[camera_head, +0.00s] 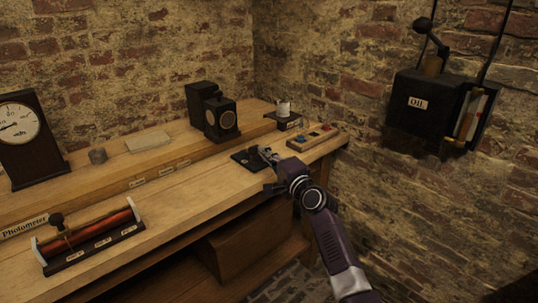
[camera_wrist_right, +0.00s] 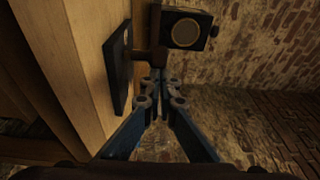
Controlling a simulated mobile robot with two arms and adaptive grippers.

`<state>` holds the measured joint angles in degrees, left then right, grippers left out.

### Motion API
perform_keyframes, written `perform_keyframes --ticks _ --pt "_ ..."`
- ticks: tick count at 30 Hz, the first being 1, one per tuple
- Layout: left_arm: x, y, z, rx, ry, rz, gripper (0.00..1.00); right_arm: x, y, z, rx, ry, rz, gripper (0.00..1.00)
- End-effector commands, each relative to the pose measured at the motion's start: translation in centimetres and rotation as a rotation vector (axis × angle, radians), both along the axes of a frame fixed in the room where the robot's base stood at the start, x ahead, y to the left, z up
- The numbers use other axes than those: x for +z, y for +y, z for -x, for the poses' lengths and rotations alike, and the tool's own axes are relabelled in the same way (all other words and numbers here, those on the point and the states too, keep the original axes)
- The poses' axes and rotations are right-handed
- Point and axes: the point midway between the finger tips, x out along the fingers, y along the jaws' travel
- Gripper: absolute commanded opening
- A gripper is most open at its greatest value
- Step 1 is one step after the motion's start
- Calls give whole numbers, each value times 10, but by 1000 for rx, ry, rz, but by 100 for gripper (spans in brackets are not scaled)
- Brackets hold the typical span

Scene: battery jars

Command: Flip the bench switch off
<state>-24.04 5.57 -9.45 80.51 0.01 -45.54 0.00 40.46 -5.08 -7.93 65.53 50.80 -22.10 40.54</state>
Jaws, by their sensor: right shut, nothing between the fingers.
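A dark flat base (camera_head: 242,158), which looks like the bench switch, lies on the wooden bench toward its right end. It seems to show edge-on in the right wrist view as a dark plate (camera_wrist_right: 119,68), with a brown piece (camera_wrist_right: 142,58) sticking out beside it. My right gripper (camera_head: 266,153) is at the base's right side, low over the bench. In its wrist view the fingertips (camera_wrist_right: 160,78) are together with nothing between them, close to the brown piece. I cannot tell whether they touch it. The switch's lever position is hidden or too small to tell. My left gripper is out of view.
Behind the switch stands a black box with a round disc (camera_head: 221,118). A small stand with a white cup (camera_head: 283,109) and a tray with coloured pieces (camera_head: 313,136) are at the right end. A red coil device (camera_head: 90,238) is front left. An OIL box (camera_head: 428,105) hangs on the wall.

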Motion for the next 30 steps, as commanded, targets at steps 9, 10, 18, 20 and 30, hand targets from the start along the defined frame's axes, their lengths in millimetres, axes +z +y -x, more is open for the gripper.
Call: perform_keyframes --ticks 9,10,18,20,30 --pt "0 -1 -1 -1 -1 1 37 -6 2 26 25 12 -1 0" --pt "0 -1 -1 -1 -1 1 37 -6 -1 30 23 10 -1 0" --pt "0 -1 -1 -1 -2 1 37 -6 -31 68 9 7 -2 0" --pt "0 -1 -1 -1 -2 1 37 -6 -38 77 6 5 -3 0" --pt "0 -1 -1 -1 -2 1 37 -6 -57 105 -1 3 -4 0"
